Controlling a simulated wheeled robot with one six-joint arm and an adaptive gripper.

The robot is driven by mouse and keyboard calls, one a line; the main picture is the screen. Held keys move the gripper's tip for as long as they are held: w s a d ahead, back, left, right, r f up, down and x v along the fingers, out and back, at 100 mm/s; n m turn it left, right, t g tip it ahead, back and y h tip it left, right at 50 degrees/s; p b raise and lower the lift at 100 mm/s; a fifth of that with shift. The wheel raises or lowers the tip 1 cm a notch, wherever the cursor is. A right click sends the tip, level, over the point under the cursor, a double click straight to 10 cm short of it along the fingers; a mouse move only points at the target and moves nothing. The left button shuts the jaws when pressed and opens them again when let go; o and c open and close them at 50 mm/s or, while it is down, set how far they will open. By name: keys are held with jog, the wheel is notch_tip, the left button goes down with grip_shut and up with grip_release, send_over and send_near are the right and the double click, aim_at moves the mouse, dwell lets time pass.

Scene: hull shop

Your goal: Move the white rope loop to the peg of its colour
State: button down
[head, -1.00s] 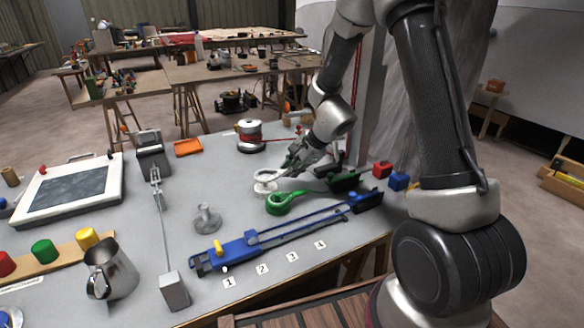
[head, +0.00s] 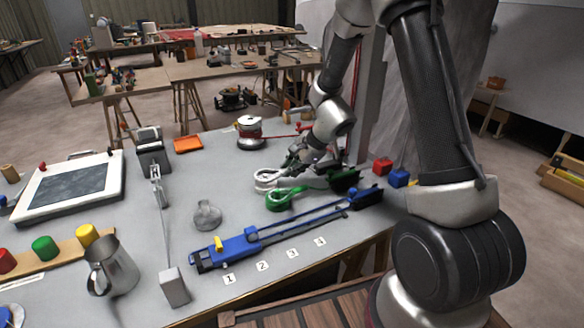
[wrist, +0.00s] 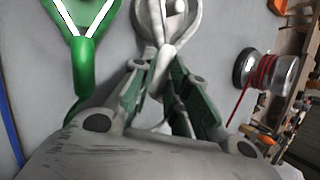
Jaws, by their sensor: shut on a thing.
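The white rope loop (head: 265,180) lies near the middle of the table, just behind the green loop (head: 281,198). My gripper (head: 296,163) reaches down to it from the right. In the wrist view, my gripper (wrist: 158,78) is shut on the white loop's narrow neck, with white rope (wrist: 166,58) showing between the fingers. The loop's eye rings a pale grey round piece (wrist: 173,14), seen partly at the top edge. A grey post on a round foot (head: 207,214) stands left of the loops. I cannot tell the colour of every peg.
A blue slide fixture (head: 240,247) with a yellow piece lies in front. A grey lever stand (head: 160,205) and metal jug (head: 110,267) are at left. A red-wound spool (head: 250,132) stands behind.

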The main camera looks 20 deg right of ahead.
jog(key=shift+f, duration=0.8)
dwell(0.8)
jog(key=c, duration=1.3)
grip_release()
jog(key=shift+o, duration=0.2)
jog(key=o, duration=0.4)
jog(key=shift+c, duration=0.2)
jog(key=shift+r, duration=0.1)
jog(key=shift+r, duration=3.9)
